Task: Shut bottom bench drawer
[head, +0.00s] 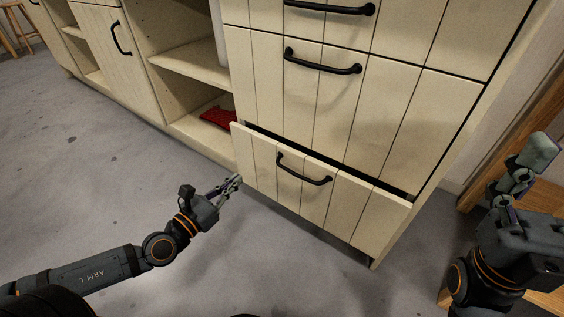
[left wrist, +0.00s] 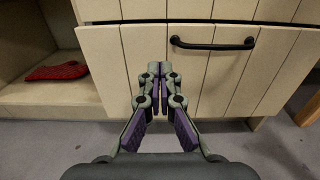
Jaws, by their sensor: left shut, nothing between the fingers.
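The bottom bench drawer (head: 346,205) is a pale planked front with a black bar handle (head: 303,170). It stands slightly out from the bench, with a dark gap along its top edge. My left gripper (head: 236,181) is shut and empty at the left end of the drawer front. In the left wrist view the drawer front (left wrist: 216,75) fills the middle, and my shut fingertips (left wrist: 155,70) point at it, left of the handle (left wrist: 212,44). I cannot tell whether they touch it. My right gripper (head: 520,165) is at the right, clear of the drawer; its finger gap is unclear.
Upper drawers (head: 310,85) with black handles appear shut. Left of them is an open shelf (head: 190,60) with a red cloth-like item (head: 217,118) on its lower level. A wooden piece (head: 545,220) stands at the right. The grey floor (head: 90,180) in front is clear.

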